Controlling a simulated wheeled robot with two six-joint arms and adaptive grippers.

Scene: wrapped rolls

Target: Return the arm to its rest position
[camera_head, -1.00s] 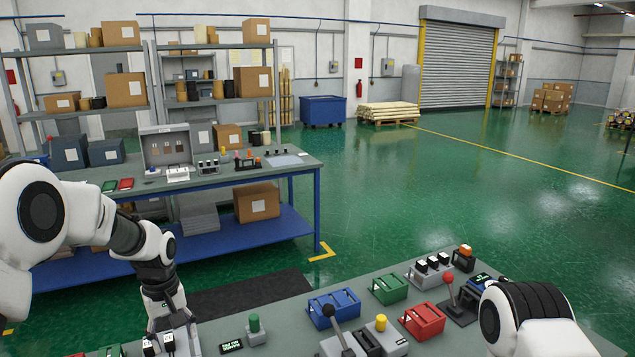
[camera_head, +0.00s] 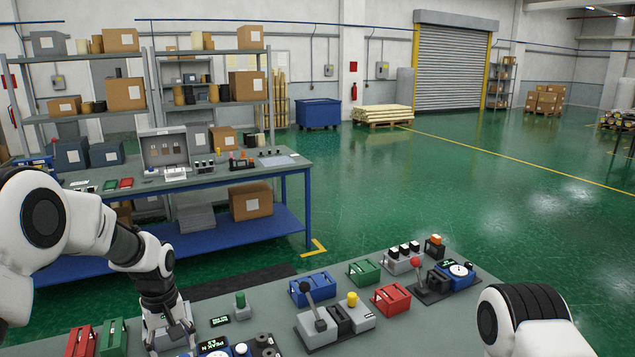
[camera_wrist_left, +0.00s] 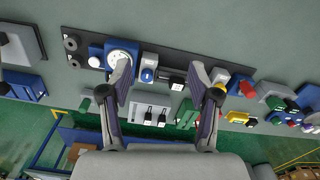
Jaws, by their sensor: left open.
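My left arm (camera_head: 75,225) comes in from the left and bends down over the near bench (camera_head: 250,305). My left gripper (camera_head: 170,345) is low over the bench's left part in the head view, partly cut off by the bottom edge. In the left wrist view its two fingers (camera_wrist_left: 160,82) are spread apart with nothing held between them. A round white dial on a blue base (camera_wrist_left: 122,55) shows beside the left fingertip, and several switch modules lie beyond the fingers. My right arm (camera_head: 525,320) shows only as a white and black link at the lower right; its gripper is out of view.
A blue-framed table (camera_head: 290,170) stands behind. Open green floor (camera_head: 430,200) lies to the right.

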